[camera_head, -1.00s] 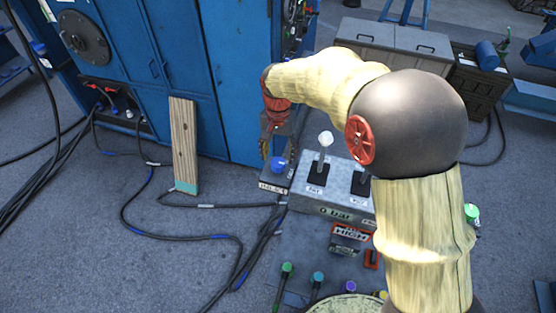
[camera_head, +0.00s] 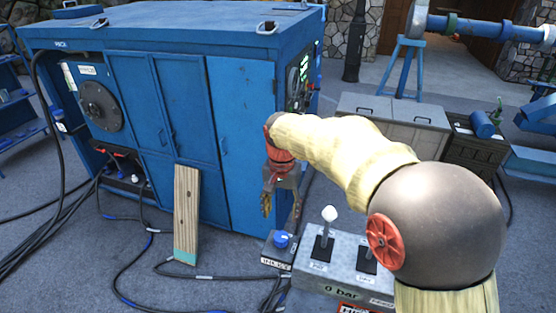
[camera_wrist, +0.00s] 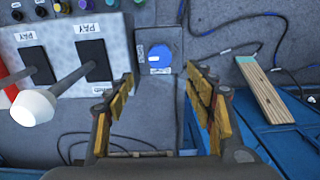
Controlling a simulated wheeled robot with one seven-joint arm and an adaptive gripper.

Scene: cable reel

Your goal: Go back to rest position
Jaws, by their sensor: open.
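My gripper (camera_head: 281,198) hangs at the end of my arm, in front of the right end of the blue cabinet and above a small box with a blue knob (camera_head: 282,240). In the wrist view my gripper (camera_wrist: 158,105) is open, with yellow finger pads apart and nothing between them. The blue knob (camera_wrist: 159,56) shows beyond the fingertips, apart from them. A grey control box (camera_head: 340,283) with white-topped levers stands to the right of the knob box. A lever's white knob (camera_wrist: 33,108) is left of the fingers in the wrist view.
A large blue cabinet (camera_head: 130,130) stands behind my gripper. A wooden plank (camera_head: 186,215) leans on its front. Black cables (camera_head: 125,285) run over the floor at left. Grey cases (camera_head: 395,125) stand at the back right. Open floor lies at front left.

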